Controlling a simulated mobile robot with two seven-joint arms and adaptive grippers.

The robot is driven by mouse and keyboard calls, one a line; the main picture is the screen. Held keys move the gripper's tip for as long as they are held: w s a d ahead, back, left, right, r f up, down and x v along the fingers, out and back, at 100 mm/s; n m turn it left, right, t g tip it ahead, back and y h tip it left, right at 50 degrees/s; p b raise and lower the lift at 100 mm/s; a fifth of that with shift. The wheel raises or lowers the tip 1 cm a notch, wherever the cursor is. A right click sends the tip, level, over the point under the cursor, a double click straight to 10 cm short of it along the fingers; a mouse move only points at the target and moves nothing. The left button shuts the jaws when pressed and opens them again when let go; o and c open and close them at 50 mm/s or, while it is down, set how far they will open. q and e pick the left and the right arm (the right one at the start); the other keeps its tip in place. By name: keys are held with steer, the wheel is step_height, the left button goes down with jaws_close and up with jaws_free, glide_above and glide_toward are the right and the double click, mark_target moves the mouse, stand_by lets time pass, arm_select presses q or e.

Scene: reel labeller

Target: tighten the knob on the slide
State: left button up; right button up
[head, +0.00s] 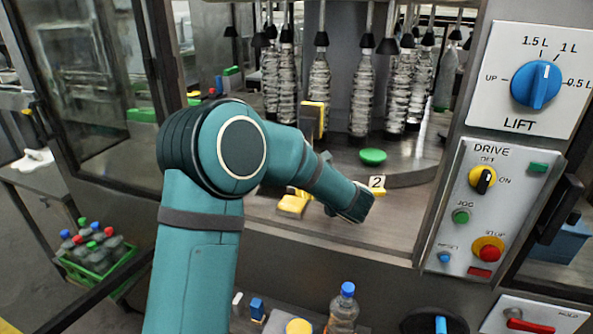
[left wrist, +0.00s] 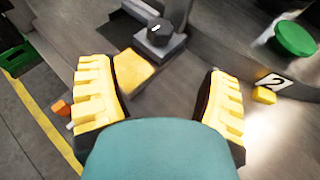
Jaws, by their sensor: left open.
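In the left wrist view the black knob (left wrist: 160,31) sits on the grey slide block (left wrist: 158,50), at the top of the picture. My left gripper (left wrist: 157,90) is open, with its yellow ribbed fingers wide apart at left and right. The knob is beyond the fingertips, not between the jaws. A yellow piece (left wrist: 131,71) lies below and left of the knob, by the left finger. In the head view my left forearm reaches over the machine deck and hides the knob. My right gripper is in neither view.
A green disc (head: 372,156) and the label 2 (head: 377,182) are on the deck right of my wrist. Bottles (head: 362,95) hang behind. The control panel (head: 490,200) stands at right. A bottle crate (head: 98,258) is at lower left.

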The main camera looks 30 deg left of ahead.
arm_select(q)
steer(key=x, duration=1.3)
steer(key=shift+w+a+r+p, duration=0.1)
steer(key=shift+w+a+p, duration=0.1)
steer(key=shift+a+p, duration=0.15)
